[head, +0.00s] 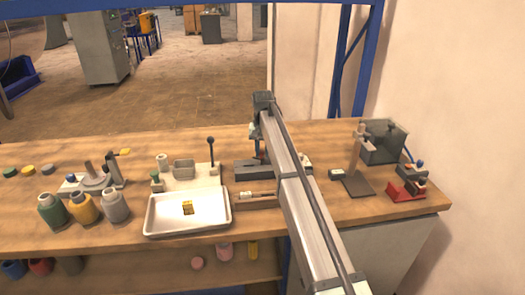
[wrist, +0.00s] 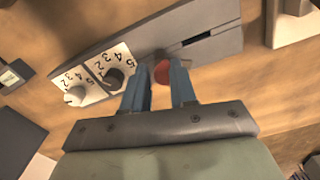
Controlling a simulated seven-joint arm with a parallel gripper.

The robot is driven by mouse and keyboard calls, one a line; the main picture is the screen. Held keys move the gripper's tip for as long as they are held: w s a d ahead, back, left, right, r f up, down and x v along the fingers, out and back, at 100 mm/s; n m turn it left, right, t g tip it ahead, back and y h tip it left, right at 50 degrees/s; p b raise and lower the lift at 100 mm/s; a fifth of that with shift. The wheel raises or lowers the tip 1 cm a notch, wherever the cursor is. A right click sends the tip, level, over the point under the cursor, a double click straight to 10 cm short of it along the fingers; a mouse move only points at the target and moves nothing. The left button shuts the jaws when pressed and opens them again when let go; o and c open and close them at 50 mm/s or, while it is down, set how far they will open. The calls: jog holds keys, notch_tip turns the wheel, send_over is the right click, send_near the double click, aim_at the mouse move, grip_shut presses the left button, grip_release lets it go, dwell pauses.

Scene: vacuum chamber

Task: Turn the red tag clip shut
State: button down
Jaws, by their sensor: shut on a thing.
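A red, rounded piece, which looks like the red tag clip (wrist: 163,74), sits at the front edge of a grey panel (wrist: 222,28) in the wrist view. My gripper (wrist: 162,85) has its two blue fingers on either side of the red piece, shut on it. The fingers hide part of it, so its turn angle cannot be told. In the head view my gripper (head: 258,152) reaches down over the low grey unit (head: 245,171) at the back of the bench, and the red piece is hidden there.
Two numbered knobs, a light one (wrist: 75,97) and a dark one (wrist: 112,79), sit close left of my fingers. A white tray (head: 160,230) with a yellow item stands left of my arm, near a black-knobbed lever (head: 211,150). A stand (head: 355,165) and red-based device (head: 407,188) are at right.

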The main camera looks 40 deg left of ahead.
aim_at(262, 152)
jog(key=n, duration=0.5)
jog(key=shift+n, duration=0.3)
dwell(0.5)
jog(key=c, duration=0.9)
grip_release()
notch_tip(262, 152, up, 14)
jog(key=shift+f, duration=0.1)
